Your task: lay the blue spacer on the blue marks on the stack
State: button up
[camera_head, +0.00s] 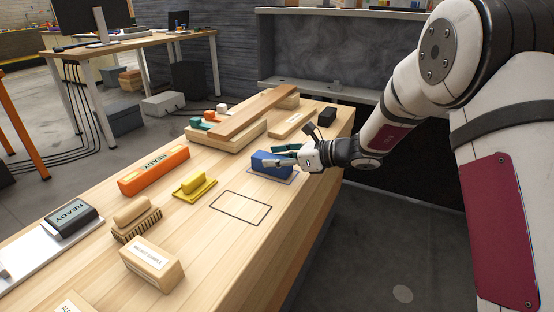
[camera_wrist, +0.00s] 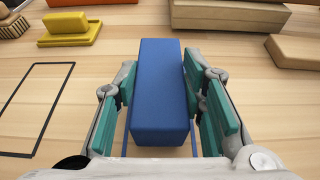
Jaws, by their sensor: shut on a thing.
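The blue spacer (camera_head: 268,162) is a plain blue block over a thin blue outline on the workbench; whether it touches the bench is unclear. In the wrist view the spacer (camera_wrist: 160,92) lies lengthwise between the teal finger pads of my gripper (camera_wrist: 163,100). My gripper (camera_head: 284,158) is shut on it, coming from the right. The stack seems to be the light wooden blocks (camera_head: 238,138) at the far left of the bench, with a long brown plank (camera_head: 255,112) lying across them. No blue marks can be made out on the stack.
An empty black outline (camera_head: 240,207) is left of the spacer. A yellow block (camera_head: 194,187), an orange READY block (camera_head: 154,171), a brush (camera_head: 135,218) and a labelled wooden block (camera_head: 152,264) stand on the bench. A labelled board (camera_head: 292,124) and a black block (camera_head: 327,116) are behind the spacer.

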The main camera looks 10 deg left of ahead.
jog(key=shift+f, duration=0.15)
jog(key=o, duration=1.2)
jog(key=p+v, duration=0.3)
jog(key=v, duration=0.9)
jog(key=shift+p, duration=0.35)
jog(key=shift+r, duration=0.2)
